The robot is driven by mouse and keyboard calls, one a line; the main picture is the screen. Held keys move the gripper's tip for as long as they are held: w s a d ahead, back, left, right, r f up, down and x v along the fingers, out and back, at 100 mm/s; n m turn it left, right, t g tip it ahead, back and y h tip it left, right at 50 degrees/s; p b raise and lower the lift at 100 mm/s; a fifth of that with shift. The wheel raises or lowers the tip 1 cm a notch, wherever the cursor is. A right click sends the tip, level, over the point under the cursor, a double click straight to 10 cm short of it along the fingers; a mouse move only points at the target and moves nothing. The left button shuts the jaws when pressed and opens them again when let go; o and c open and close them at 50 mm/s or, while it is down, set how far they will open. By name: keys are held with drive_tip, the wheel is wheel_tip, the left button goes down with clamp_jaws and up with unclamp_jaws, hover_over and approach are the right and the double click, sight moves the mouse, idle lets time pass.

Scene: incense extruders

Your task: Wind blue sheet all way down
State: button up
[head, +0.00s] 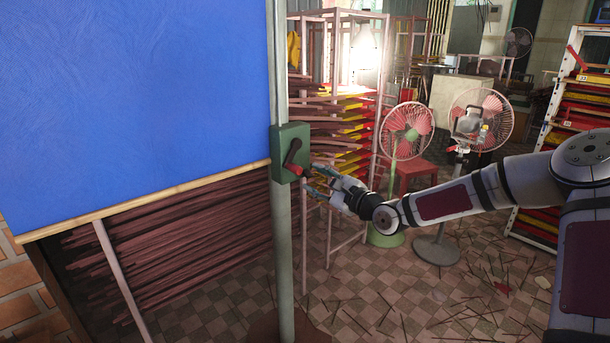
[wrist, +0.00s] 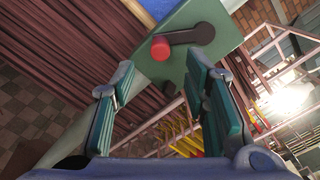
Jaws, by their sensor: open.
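The blue sheet (head: 130,90) hangs at the left of the head view, with a pale wooden bar (head: 150,200) along its lower edge. Below the bar, bundles of brown incense sticks show uncovered. A green winder box (head: 283,140) is fixed to a grey-green post beside the sheet. Its dark crank arm ends in a red knob (head: 296,170), also seen in the wrist view (wrist: 160,48). My gripper (head: 312,180) is just right of the knob. In the wrist view my gripper (wrist: 160,75) is open, its fingers pointing toward the box, with the knob ahead between them and apparently untouched.
The grey-green post (head: 283,260) stands upright left of my gripper. Behind it are pink racks (head: 335,215) of incense, a pink fan (head: 407,130), a second fan (head: 480,115) and a red stool (head: 415,172). Loose sticks lie on the checkered floor (head: 400,300).

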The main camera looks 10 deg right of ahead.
sight(300, 171)
drive_tip(key=v, duration=0.3)
drive_tip(key=shift+s+d, duration=0.15)
drive_tip(key=shift+s, duration=0.1)
drive_tip(key=w+a+n+b, duration=0.1)
drive_tip(key=w+a+n, duration=0.1)
drive_tip(key=n, duration=0.7)
drive_tip(key=w+a+n+b, duration=0.1)
drive_tip(key=w+n, duration=0.4)
drive_tip(key=n, duration=0.5)
drive_tip(key=w+a+n+b, duration=0.1)
drive_tip(key=w+a+n, duration=0.2)
drive_tip(key=n, duration=0.6)
drive_tip(key=shift+w+a+r+n, duration=0.1)
drive_tip(key=shift+w+a+n, duration=0.1)
drive_tip(key=shift+w+n, duration=0.15)
drive_tip(key=shift+c, duration=0.5)
